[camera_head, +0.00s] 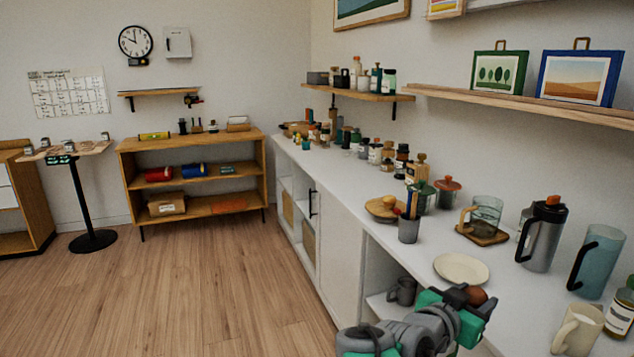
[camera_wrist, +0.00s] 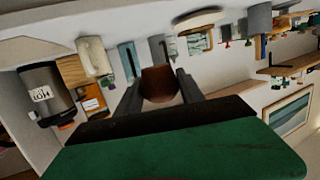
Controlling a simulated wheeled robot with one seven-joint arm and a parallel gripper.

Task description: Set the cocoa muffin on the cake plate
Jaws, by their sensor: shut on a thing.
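The cocoa muffin (camera_head: 477,295) is a small brown thing held between the fingers of my gripper (camera_head: 468,296) at the counter's front edge. In the wrist view the muffin (camera_wrist: 159,84) sits between the two grey fingers of my gripper (camera_wrist: 160,90), which is shut on it. The cake plate (camera_head: 461,268) is a round, cream, empty plate on the white counter, just behind my gripper in the head view. The plate also shows in the wrist view (camera_wrist: 197,17), near the top edge. The muffin is apart from the plate; its exact height above the counter is hard to tell.
A grey pen cup (camera_head: 408,230) stands left of the plate. A glass mug on a wooden board (camera_head: 482,234) is behind it. A steel press (camera_head: 542,236), a blue pitcher (camera_head: 597,261) and a cream mug (camera_head: 577,329) stand to the right. The counter immediately around the plate is clear.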

